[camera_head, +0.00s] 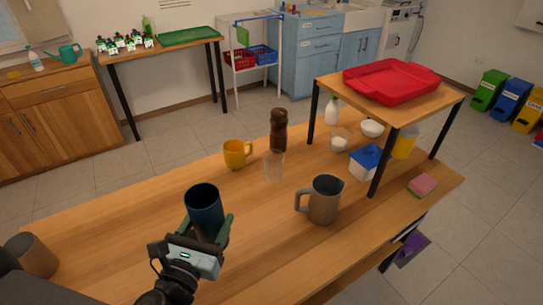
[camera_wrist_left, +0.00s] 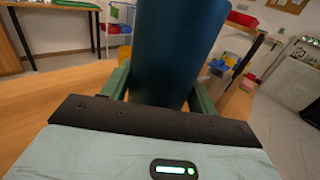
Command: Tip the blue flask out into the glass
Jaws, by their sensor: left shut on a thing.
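The blue flask (camera_head: 204,212) is dark blue and open at the top, and stands about upright. My left gripper (camera_head: 208,230) is shut on it, with green fingers on either side. In the left wrist view the flask (camera_wrist_left: 172,50) fills the middle between the fingers (camera_wrist_left: 160,92). The clear glass (camera_head: 273,167) stands upright on the table, to the right of and beyond the flask, apart from it. It is faint and I cannot tell its contents. My right gripper is not in view.
On the wooden table (camera_head: 120,225), a yellow mug (camera_head: 237,154) and a brown bottle (camera_head: 278,130) stand near the glass. A grey mug (camera_head: 325,200) stands to its right. A raised shelf with a red tray (camera_head: 391,82) is at the right. A grey cylinder (camera_head: 33,255) is at the left.

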